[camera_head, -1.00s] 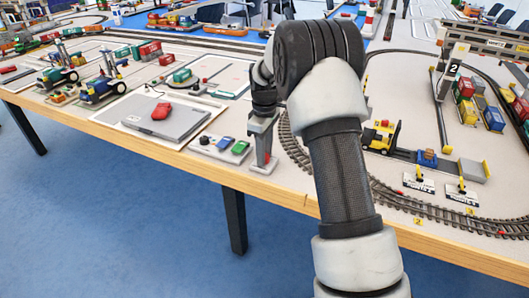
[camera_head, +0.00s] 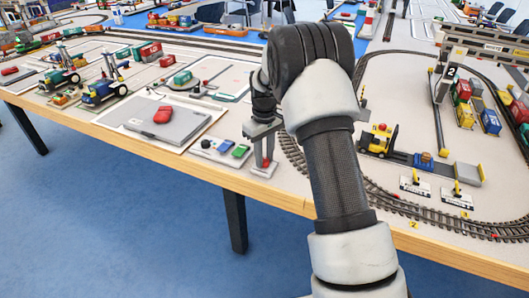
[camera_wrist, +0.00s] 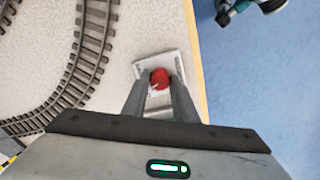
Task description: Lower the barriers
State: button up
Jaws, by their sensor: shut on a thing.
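My gripper (camera_head: 264,160) is low at the table's front edge, beside the curved track. In the wrist view, its two fingers (camera_wrist: 160,84) are shut on a round red knob (camera_wrist: 160,76). The knob stands over a small pale base plate (camera_wrist: 145,68), which also shows under the gripper in the head view (camera_head: 261,173). My fingers hide the lower part of the knob. Two small white stands (camera_head: 416,186) with yellow and black tops are right of the gripper, near the track. I cannot tell for sure whether these are the barriers.
A control box (camera_head: 220,150) with blue and green buttons is just left of the gripper. A grey laptop-like case (camera_head: 185,125) with a red item lies farther left. Curved track (camera_head: 375,190) and a yellow forklift (camera_head: 377,140) are to the right. Blue floor lies beyond the edge.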

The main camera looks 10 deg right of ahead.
jog(key=m+p, duration=0.2)
jog(key=m, duration=0.4)
jog(key=shift+r+m+p, duration=0.15)
jog(key=shift+m+p, duration=0.15)
jog(key=m+p, duration=0.1)
jog(key=m, duration=0.5)
jog(key=shift+p, duration=0.35)
jog(key=shift+m, duration=0.3)
jog(key=o, duration=1)
jog(key=shift+o, duration=0.2)
notch_tip(320, 180, up, 17)
jog(key=p, duration=0.2)
